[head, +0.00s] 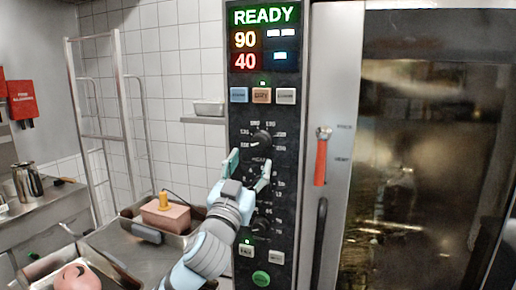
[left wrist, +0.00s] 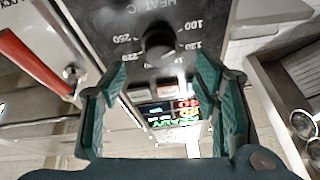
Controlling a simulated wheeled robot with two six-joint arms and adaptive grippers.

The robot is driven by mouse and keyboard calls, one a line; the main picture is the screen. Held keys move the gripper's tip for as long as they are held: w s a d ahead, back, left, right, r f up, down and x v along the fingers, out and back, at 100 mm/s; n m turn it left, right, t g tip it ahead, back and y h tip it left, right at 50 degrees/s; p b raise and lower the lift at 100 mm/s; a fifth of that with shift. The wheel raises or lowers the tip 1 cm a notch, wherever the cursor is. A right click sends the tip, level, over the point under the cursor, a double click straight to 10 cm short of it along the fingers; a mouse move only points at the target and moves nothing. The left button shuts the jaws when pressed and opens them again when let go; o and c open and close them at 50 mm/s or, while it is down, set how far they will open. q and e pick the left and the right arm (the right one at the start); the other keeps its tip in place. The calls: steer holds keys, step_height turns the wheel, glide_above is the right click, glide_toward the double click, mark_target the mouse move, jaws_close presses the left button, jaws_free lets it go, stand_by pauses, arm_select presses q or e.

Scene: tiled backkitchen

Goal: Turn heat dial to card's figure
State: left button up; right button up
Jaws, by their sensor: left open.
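The heat dial (head: 263,138) is a black knob on the dark oven panel, with printed figures around it. In the left wrist view, the heat dial (left wrist: 159,43) shows beside the HEAT label, with 100, 220 and 250 among its figures. My left gripper (head: 250,163) is open and empty in front of the panel, just below the dial in the head view. Its fingers (left wrist: 161,72) are apart, and the dial shows in the gap beyond their tips. I cannot tell whether they touch. No card is clearly visible. My right gripper is out of view.
The display (head: 263,38) reads READY, 90 and 40 above several buttons. A lower dial (head: 262,225) and green button (head: 261,278) sit below. A red-handled lever (head: 321,157) and glass oven door (head: 420,150) are to the right. A counter with pans (head: 135,250) lies left.

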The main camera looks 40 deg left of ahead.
mark_target(259, 145)
arm_select(q)
steer(key=p+x, duration=0.1)
steer(key=x, duration=0.6)
steer(key=shift+w+r, duration=0.1)
steer(key=shift+r, duration=0.1)
steer(key=c, duration=1.1)
